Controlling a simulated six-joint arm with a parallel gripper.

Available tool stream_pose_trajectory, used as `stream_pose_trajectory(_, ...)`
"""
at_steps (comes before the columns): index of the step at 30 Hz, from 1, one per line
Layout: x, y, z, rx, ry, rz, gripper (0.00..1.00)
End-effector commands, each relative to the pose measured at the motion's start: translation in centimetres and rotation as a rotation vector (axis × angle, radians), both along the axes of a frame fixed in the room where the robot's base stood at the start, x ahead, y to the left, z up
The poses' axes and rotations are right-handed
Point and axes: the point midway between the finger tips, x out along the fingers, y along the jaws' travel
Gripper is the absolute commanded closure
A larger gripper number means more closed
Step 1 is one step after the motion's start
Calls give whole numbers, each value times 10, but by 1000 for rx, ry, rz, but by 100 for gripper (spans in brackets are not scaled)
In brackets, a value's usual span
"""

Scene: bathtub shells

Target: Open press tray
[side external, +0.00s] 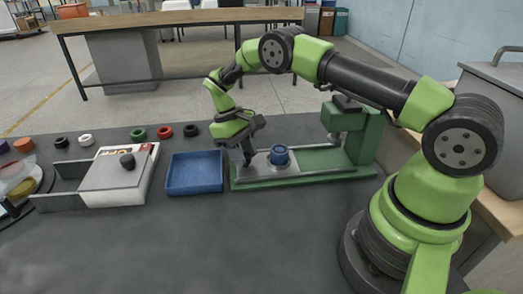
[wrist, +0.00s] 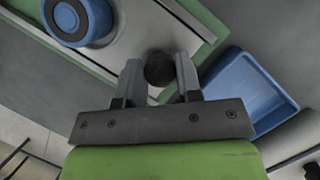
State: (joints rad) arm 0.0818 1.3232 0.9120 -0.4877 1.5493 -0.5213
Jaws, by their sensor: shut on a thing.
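The press is a long green base (side external: 290,180) with a grey metal tray (side external: 312,160) on top and a green upright (side external: 365,135) at its right end. A blue round part with a dark centre (side external: 279,155) sits on the tray, also seen in the wrist view (wrist: 77,18). My gripper (side external: 248,158) reaches down at the tray's left end, left of the blue part. In the wrist view my gripper (wrist: 159,78) has its two fingers on either side of a round black knob (wrist: 160,66) and is shut on it. The knob is mostly hidden in the side view.
A blue open bin (side external: 194,174) stands just left of the press; it also shows in the wrist view (wrist: 245,90). Several coloured rings (side external: 138,133) lie behind. The front of the table is clear.

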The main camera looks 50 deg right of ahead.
Motion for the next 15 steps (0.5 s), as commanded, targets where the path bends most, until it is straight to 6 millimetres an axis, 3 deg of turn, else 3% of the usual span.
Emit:
stream_pose_trajectory(12,6,4,0,-3,-8,3,100)
stream_pose_trajectory(13,6,4,0,-3,-8,3,65)
stream_pose_trajectory(15,5,4,0,-2,-8,2,49)
